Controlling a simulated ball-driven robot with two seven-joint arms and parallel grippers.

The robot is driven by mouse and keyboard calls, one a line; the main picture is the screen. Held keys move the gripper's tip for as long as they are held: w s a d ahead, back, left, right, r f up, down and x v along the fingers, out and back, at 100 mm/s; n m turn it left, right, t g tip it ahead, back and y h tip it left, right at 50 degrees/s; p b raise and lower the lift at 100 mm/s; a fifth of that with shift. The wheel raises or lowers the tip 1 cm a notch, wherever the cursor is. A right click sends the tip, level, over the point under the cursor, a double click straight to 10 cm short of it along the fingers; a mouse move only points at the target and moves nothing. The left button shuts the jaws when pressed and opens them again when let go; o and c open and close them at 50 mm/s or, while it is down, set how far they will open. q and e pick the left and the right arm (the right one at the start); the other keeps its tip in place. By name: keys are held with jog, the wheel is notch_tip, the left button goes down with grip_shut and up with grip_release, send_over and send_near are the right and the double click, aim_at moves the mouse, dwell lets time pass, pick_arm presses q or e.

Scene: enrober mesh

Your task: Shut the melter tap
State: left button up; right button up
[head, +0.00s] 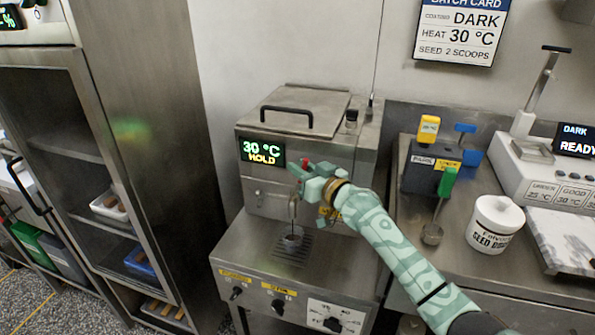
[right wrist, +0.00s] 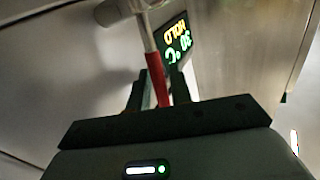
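The melter (head: 300,130) is a steel box whose display reads 30 °C HOLD. Its tap (head: 292,207) is on the front, partly hidden by my right gripper. A thin dark line runs down below the tap towards a drain grille (head: 305,249); I cannot tell whether it flows. The tap's red handle (right wrist: 157,78) lies between the fingers of my right gripper (right wrist: 160,92) in the right wrist view, with no clear gap on either side. In the head view my right gripper (head: 314,180) is at the tap, with a bit of red at its fingers. My left gripper is not in view.
A panel with several knobs (head: 278,304) is below the grille. To the right are a white seed tub (head: 494,224), a dark block (head: 425,172) with yellow and blue handles, and a white machine (head: 540,165). A steel cabinet with shelves (head: 75,150) is at left.

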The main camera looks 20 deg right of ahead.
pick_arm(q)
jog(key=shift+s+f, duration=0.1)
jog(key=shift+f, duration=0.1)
pick_arm(e)
jog(key=shift+w+a, duration=0.15)
jog(key=shift+w, duration=0.3)
jog(key=shift+r, duration=0.1)
